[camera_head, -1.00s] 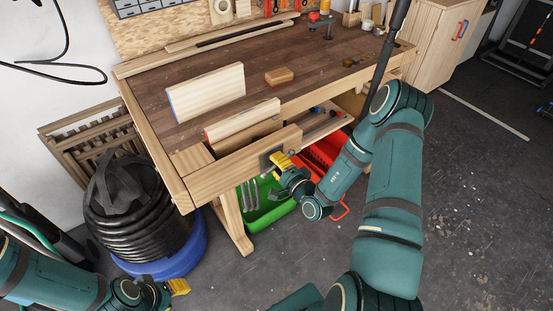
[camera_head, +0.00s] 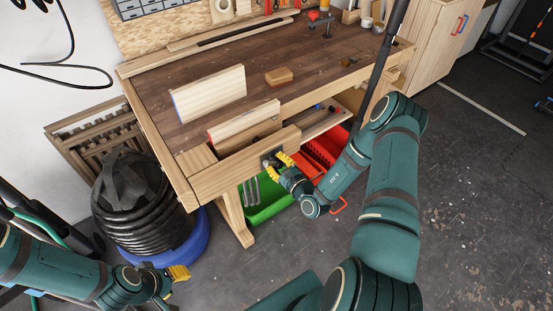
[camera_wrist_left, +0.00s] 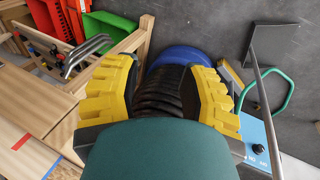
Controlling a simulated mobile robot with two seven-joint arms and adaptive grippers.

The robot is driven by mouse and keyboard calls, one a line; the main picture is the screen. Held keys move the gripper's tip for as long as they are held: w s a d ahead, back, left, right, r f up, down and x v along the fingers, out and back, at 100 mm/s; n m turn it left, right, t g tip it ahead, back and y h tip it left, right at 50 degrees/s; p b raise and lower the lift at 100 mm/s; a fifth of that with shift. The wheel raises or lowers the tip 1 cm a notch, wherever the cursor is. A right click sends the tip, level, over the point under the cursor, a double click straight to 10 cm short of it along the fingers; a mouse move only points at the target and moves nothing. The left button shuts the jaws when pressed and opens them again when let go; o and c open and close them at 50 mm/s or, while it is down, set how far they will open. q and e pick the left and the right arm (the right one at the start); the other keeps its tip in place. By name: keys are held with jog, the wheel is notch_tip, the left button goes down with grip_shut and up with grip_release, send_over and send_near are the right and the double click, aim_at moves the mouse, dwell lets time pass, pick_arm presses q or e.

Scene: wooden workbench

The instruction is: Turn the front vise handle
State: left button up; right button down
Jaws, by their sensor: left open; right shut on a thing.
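The front vise has a wooden jaw (camera_head: 235,168) on the bench's front face, with its dark metal handle (camera_head: 269,158) near the right end. My right gripper (camera_head: 278,160) is at the handle, its yellow fingers on either side; it is shut on the handle, which the fingers partly hide. My left gripper (camera_head: 178,273) is low at the bottom left, well away from the vise. In the left wrist view its two yellow fingers (camera_wrist_left: 160,95) are wide apart with nothing between them.
The workbench (camera_head: 160,85) carries a light board (camera_head: 208,93) and a small wood block (camera_head: 279,76). A green crate (camera_head: 268,206) and red crate (camera_head: 318,160) sit below. A black coiled hose (camera_head: 145,215) on a blue base stands left.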

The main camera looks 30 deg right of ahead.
jog(key=m, duration=0.1)
jog(key=m+p, duration=0.1)
jog(key=m, duration=0.1)
jog(key=m+p, duration=0.1)
jog(key=shift+w+r+m, duration=0.1)
jog(key=shift+r+m, duration=0.15)
jog(key=shift+m, duration=0.05)
jog(key=m+p, duration=0.1)
jog(key=m, duration=0.3)
jog(key=shift+m+p, duration=0.3)
jog(key=shift+p, duration=0.1)
jog(key=m+p, duration=0.1)
jog(key=m, duration=0.3)
jog(key=shift+d+m, duration=0.15)
jog(key=shift+m, duration=0.15)
jog(key=m+p, duration=0.1)
jog(key=m, duration=0.3)
jog(key=shift+d, duration=0.1)
jog(key=m+p, duration=0.1)
jog(key=m, duration=0.8)
jog(key=shift+d+f+m, duration=0.1)
jog(key=shift+f+m, duration=0.05)
jog(key=shift+m, duration=0.15)
jog(key=m, duration=0.4)
jog(key=shift+f, duration=0.1)
jog(key=m, duration=0.5)
jog(key=shift+f+b, duration=0.1)
jog(key=shift+b, duration=0.25)
